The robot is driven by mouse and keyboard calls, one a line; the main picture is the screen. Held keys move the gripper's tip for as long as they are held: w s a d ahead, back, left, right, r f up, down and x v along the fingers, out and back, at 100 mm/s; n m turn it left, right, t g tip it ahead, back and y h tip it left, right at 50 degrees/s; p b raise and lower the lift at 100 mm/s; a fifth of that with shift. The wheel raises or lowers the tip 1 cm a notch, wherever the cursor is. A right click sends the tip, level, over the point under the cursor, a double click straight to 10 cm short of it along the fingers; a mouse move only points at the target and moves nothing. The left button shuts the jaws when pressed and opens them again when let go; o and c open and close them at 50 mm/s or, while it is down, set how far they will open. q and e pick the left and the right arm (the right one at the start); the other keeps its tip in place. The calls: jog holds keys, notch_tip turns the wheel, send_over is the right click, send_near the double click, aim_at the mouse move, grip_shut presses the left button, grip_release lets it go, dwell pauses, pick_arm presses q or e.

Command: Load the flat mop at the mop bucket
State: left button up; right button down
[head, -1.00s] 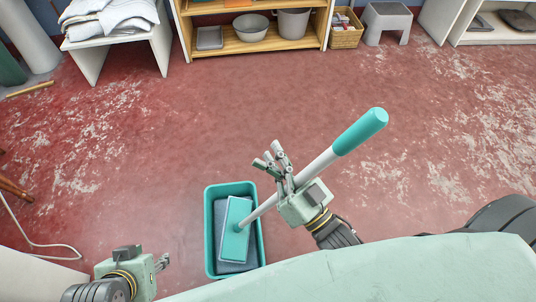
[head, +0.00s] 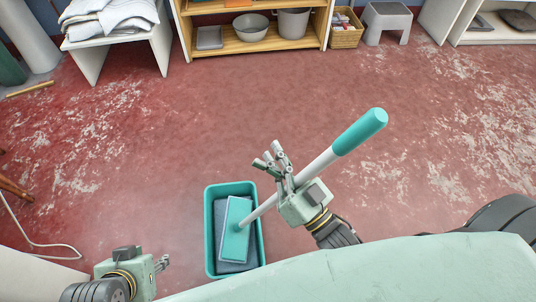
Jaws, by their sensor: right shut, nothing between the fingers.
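The flat mop has a teal head (head: 236,218) lying in the teal mop bucket (head: 208,228). Its pale pole (head: 318,166) slants up to the right and ends in a teal grip (head: 360,131). Dark grey-blue material shows in the bucket around the mop head. My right gripper (head: 269,157) overlaps the pole in the head view, its fingertips past the pole on the upper left. It is shut with nothing between its fingers. My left gripper (head: 163,263) is left of the bucket, apart from it; its finger opening is unclear.
A pale green surface (head: 400,270) fills the lower right. A wooden shelf (head: 262,40) with tubs, a wicker basket (head: 345,36), a grey stool (head: 386,22) and a white bench (head: 124,42) with folded towels stand at the back. A cable lies at left. The middle floor is clear.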

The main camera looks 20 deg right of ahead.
pick_arm(q)
jog(key=shift+s+f, duration=0.15)
jog(key=shift+s, duration=0.2)
jog(key=shift+w, duration=0.1)
dwell(0.6)
jog(key=shift+s+a+f+g+p, duration=0.1)
jog(key=shift+s+a+g+p, duration=0.25)
jog(key=shift+s, duration=0.4)
jog(key=shift+s+a+f+g, duration=0.1)
jog(key=shift+s+g, duration=0.35)
jog(key=shift+s, duration=0.3)
dwell(4.0)
jog(key=shift+r+p, duration=0.35)
dwell(1.1)
